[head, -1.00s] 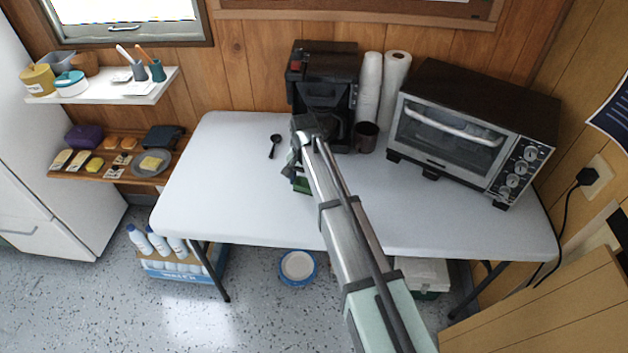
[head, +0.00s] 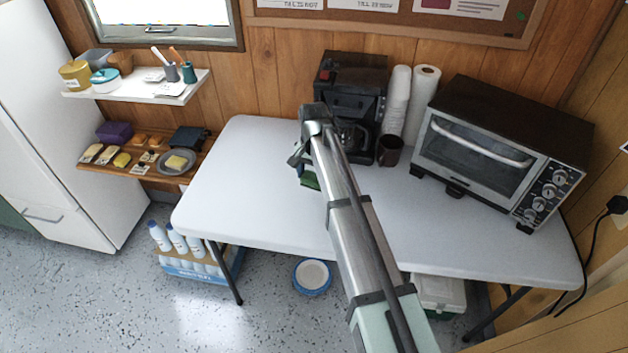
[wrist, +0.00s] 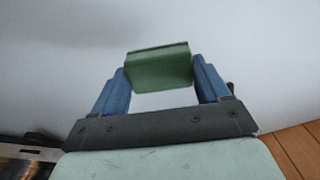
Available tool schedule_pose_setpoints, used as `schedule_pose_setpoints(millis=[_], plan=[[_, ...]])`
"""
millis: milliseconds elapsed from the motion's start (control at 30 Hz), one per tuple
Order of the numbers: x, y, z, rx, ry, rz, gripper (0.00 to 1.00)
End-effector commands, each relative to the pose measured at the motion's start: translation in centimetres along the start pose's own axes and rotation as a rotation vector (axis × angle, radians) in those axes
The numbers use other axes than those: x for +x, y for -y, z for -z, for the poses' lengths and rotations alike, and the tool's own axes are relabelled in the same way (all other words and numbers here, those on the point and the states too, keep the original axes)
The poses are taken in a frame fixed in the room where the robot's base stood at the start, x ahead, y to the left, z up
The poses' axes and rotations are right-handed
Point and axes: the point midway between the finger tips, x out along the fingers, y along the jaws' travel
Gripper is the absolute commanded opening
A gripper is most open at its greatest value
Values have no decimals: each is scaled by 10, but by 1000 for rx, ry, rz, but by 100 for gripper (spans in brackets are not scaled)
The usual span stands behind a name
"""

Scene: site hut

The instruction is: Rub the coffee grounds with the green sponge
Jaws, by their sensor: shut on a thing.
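The green sponge (head: 311,181) is held between the two blue fingers of my gripper (head: 301,160), low over the white table left of the coffee maker. The sponge also shows in the wrist view (wrist: 160,70), with a finger at each side and white tabletop around it. I cannot tell whether its underside touches the table. I cannot make out the coffee grounds in either view; my arm and the sponge hide part of the tabletop.
On the table (head: 235,190), the coffee maker (head: 350,85), paper cups (head: 396,100), a dark mug (head: 390,150) and a toaster oven (head: 490,150) stand right of my gripper. The table's left part is clear. Shelves (head: 140,88) hang at left.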

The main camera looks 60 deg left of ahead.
Motion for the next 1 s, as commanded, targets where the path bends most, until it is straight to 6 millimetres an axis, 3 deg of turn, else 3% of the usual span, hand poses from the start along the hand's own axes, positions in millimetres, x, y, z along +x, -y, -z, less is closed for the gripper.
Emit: schedule_pose_setpoints(millis=[267,667,867,1000], plan=[[-22,0,0,0,0,0,42],[-24,-2,1,1,0,0,42],[-25,-33,14,22,0,0,42],[-27,-80,31,51,0,0,42]])
